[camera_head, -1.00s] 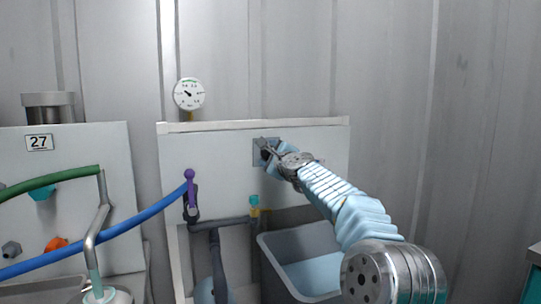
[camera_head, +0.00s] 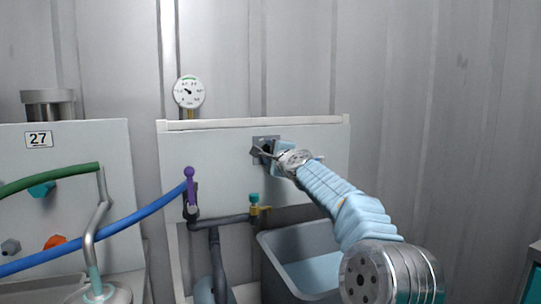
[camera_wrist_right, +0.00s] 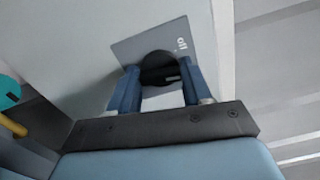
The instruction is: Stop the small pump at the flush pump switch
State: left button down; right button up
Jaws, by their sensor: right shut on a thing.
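The flush pump switch is a grey square plate (camera_head: 259,139) on the white panel, with a dark round knob that also shows in the right wrist view (camera_wrist_right: 158,64). The plate (camera_wrist_right: 200,48) carries the word "off" near one edge. My right gripper (camera_head: 262,152) is at the switch, its two blue-grey fingers (camera_wrist_right: 157,78) on either side of the knob and shut on it. The fingers partly cover the knob, so its exact setting is hard to read. My left gripper is not in view.
A gauge (camera_head: 189,91) stands above the panel (camera_head: 220,145). Below are a purple-handled valve (camera_head: 190,185), a teal-handled valve (camera_head: 254,198) and a grey tub (camera_head: 268,240). A blue hose (camera_head: 120,225) and a green hose (camera_head: 50,179) run at left.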

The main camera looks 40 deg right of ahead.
jog(key=shift+f+n+b, duration=0.15)
jog(key=shift+n+b, duration=0.4)
jog(key=shift+n, duration=1.4)
jog(key=shift+f+n+b, duration=0.1)
jog(key=shift+n+b, duration=0.4)
jog(key=shift+n, duration=1.75)
jog(key=o, duration=1.1)
jog(key=shift+r, duration=0.1)
jog(key=shift+c, duration=0.2)
jog(key=shift+s, duration=0.1)
jog(key=v, duration=1.3)
jog(key=shift+s, duration=0.25)
